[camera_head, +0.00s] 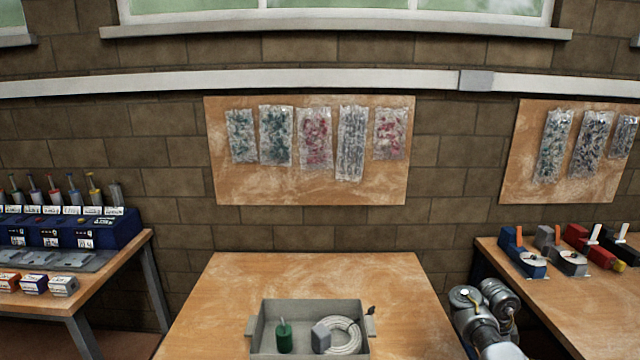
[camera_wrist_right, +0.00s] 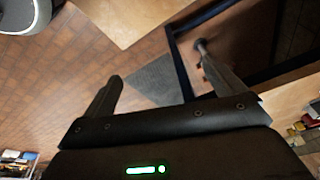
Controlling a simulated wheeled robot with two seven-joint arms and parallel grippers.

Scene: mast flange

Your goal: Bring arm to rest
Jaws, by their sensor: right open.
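My right arm (camera_head: 490,315) shows in the head view at the lower right, beside the right edge of the middle table. Its gripper is out of that view. In the right wrist view my right gripper (camera_wrist_right: 158,68) has its two fingers spread wide with nothing between them. Beyond the fingers lie the brick-patterned floor and a grey patch. My left arm and gripper are not in view.
A grey tray (camera_head: 258,335) on the middle table (camera_head: 215,300) holds a green object (camera_head: 285,338), a grey block (camera_head: 320,337) and a white coil (camera_head: 347,337). Workbenches with equipment stand left (camera_head: 110,275) and right (camera_head: 545,300).

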